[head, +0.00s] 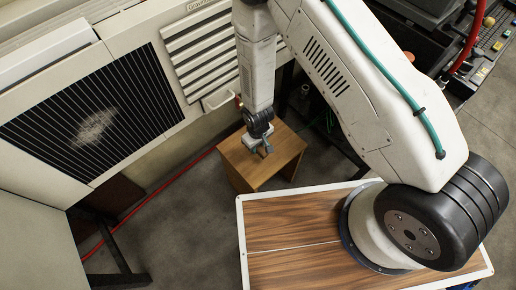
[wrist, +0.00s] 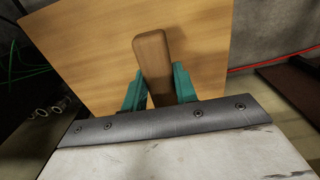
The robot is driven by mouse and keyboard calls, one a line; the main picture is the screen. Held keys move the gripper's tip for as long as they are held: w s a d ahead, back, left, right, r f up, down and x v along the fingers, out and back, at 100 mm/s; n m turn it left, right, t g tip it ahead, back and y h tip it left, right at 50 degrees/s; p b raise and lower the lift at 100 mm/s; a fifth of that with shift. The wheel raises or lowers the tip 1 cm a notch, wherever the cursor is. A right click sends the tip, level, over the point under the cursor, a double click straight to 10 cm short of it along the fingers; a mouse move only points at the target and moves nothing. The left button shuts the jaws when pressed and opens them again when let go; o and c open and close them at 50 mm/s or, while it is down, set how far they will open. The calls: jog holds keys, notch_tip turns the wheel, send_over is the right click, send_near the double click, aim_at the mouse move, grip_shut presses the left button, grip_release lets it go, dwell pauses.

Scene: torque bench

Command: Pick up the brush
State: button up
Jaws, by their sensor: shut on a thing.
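The brush (wrist: 152,52) shows in the wrist view as a brown wooden handle with a rounded end. It stands out between the two teal fingers of my gripper (wrist: 158,80), which is shut on it. The rest of the brush is hidden behind the gripper body. In the head view my gripper (head: 260,147) is over the small wooden table (head: 282,160). The brush is too small to make out clearly there. I cannot tell whether the brush touches the tabletop.
The wooden tabletop (wrist: 85,55) fills much of the wrist view. A cabinet with a dark grille (head: 60,125) and louvres stands left of the small table. A red hose (head: 165,187) runs along the floor. Dark bins and small parts are at the upper right.

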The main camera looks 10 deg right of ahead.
jog(key=s+r, duration=0.1)
jog(key=s, duration=1.5)
jog(key=shift+a+r, duration=0.15)
jog(key=shift+a, duration=0.25)
